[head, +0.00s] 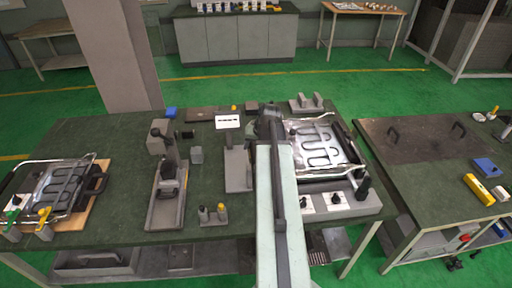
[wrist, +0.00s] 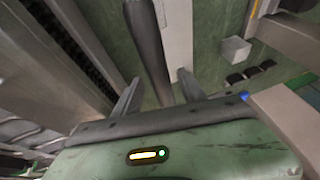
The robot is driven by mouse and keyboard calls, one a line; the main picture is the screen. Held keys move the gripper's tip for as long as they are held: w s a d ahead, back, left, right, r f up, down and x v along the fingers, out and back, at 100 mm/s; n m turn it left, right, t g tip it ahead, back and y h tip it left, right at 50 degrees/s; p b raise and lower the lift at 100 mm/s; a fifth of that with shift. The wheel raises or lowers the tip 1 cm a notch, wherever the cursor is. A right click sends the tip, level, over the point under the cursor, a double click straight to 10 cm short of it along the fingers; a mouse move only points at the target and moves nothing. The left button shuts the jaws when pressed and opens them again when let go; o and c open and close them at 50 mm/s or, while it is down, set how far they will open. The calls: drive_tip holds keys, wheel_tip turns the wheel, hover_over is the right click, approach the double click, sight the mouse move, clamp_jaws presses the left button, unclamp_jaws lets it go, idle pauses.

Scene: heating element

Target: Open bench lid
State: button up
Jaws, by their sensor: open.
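The bench lid (head: 415,145) is a dark, worn panel lying flat in the top of the right-hand green bench in the head view. It carries a left handle (head: 393,133) and a right handle (head: 459,128), both dark. The lid appears shut. My gripper (wrist: 158,92) is open in the wrist view, its two fingers apart. A dark round bar (wrist: 148,45) shows between and beyond the fingers; I cannot tell whether they touch it. In the head view my arm reaches over the middle bench, left of the lid, and its fingertips are hidden.
The middle bench (head: 110,132) holds a heating-element fixture (head: 325,145) right of my arm, a lever press (head: 167,185) and another fixture (head: 65,188) at left. Green floor separates the benches.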

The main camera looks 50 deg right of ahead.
clamp_jaws()
idle(1.2)
